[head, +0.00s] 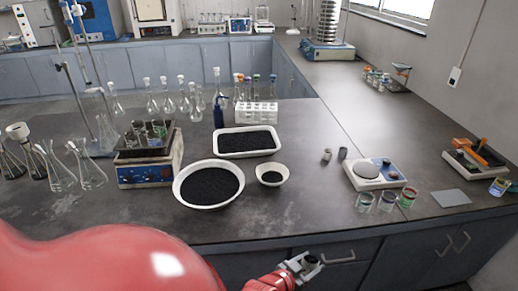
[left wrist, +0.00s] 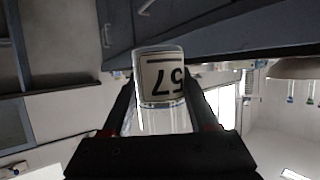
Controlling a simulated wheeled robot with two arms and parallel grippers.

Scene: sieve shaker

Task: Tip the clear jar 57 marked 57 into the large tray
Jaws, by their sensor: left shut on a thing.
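The clear jar 57 (left wrist: 160,80) is in the left wrist view, its white label reading 57 upside down in the picture. My left gripper (head: 302,265) is shut on it, one dark finger on each side. In the head view the jar (head: 312,262) is small, in front of the bench's front edge; its contents are hard to tell. A white rectangular tray (head: 219,147) with black grains lies mid-bench. A large round white dish (head: 180,198) with black grains stands nearer, left of the jar. My right gripper is out of view.
A small white bowl (head: 287,174) of black grains sits beside the round dish. A balance (head: 367,170) and several small jars (head: 388,201) stand to the right. A blue device (head: 146,174) and flasks (head: 90,168) stand left.

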